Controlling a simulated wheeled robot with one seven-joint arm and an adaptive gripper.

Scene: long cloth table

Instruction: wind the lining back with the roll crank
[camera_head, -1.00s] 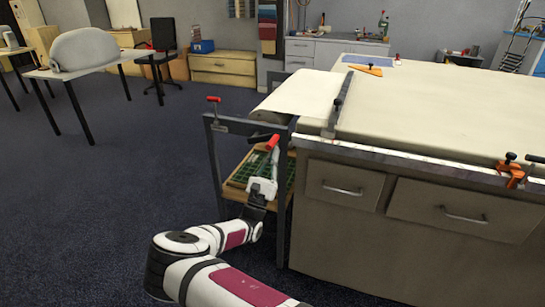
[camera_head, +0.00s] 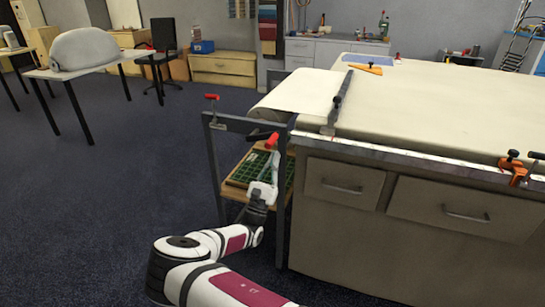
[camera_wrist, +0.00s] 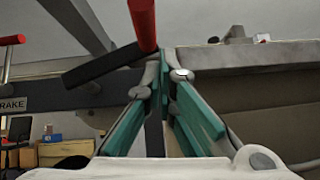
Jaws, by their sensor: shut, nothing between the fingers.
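The roll crank is a black arm (camera_wrist: 98,68) with a red handle (camera_wrist: 144,24), on the end of the roll stand; the handle also shows in the head view (camera_head: 271,138). My gripper (camera_wrist: 165,72) has its green-padded fingers drawn together at the tips, just below the red handle, with nothing held. In the head view my gripper (camera_head: 273,160) is just under the crank, pointing up; whether it touches the crank I cannot tell. The cream lining (camera_head: 298,93) runs from the roll onto the table, under a dark bar (camera_head: 340,97).
A red-knobbed brake lever (camera_wrist: 12,40) is left of the crank, by a BRAKE label (camera_wrist: 13,104). The stand's dark frame (camera_head: 214,165) and a shelf with a green crate (camera_head: 248,170) flank my gripper. An orange clamp (camera_head: 516,170) grips the table edge.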

